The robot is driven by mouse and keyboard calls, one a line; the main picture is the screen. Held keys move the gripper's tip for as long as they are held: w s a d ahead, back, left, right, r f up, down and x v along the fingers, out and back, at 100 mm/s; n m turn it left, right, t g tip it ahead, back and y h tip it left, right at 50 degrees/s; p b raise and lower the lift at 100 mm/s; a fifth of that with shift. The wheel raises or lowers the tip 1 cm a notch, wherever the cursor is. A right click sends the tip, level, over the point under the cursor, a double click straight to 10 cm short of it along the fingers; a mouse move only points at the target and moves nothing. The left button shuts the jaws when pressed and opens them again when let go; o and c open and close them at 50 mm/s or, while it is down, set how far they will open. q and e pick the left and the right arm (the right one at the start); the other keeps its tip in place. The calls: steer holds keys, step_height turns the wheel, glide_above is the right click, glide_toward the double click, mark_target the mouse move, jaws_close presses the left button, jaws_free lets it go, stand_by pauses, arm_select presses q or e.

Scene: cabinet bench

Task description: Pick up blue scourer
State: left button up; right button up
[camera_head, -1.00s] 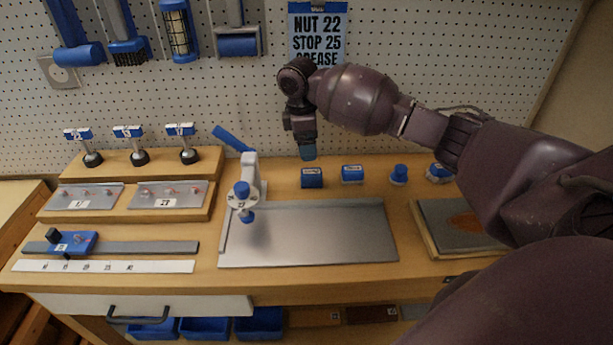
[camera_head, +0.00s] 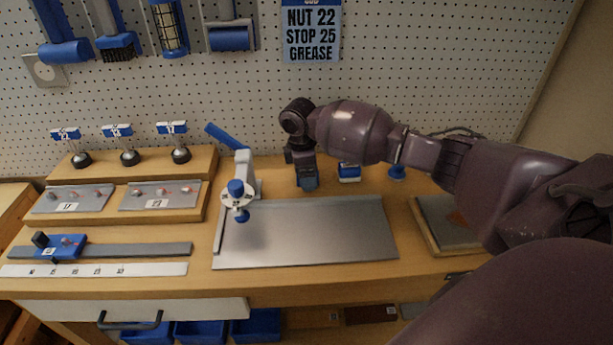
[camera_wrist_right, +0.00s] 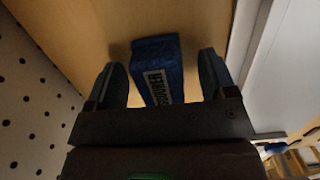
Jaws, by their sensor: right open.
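The blue scourer (camera_wrist_right: 160,62) lies on the wooden bench top between the two fingers of my right gripper (camera_wrist_right: 167,75) in the right wrist view. It carries a pale label with dark letters. The fingers are open, one on each side of it, with a small gap showing on both sides. In the head view my right gripper (camera_head: 307,180) points down at the back of the bench, behind the metal tray, and hides most or all of the scourer. My left gripper is not in view.
A metal tray (camera_head: 310,240) lies in front of the gripper. A white clamp with blue knobs (camera_head: 240,185) stands to its left. A blue-and-white block (camera_head: 349,173) and a blue knob (camera_head: 397,172) stand to its right. The pegboard (camera_head: 390,60) rises close behind.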

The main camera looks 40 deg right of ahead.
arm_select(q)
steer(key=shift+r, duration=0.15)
arm_select(e)
steer(key=c, duration=1)
steer(key=shift+r, duration=0.55)
arm_select(q)
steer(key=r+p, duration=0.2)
steer(key=p, duration=0.1)
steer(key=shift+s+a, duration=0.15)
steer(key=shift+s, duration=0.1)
arm_select(e)
step_height(320, 180, up, 19)
steer(key=shift+r, duration=0.1)
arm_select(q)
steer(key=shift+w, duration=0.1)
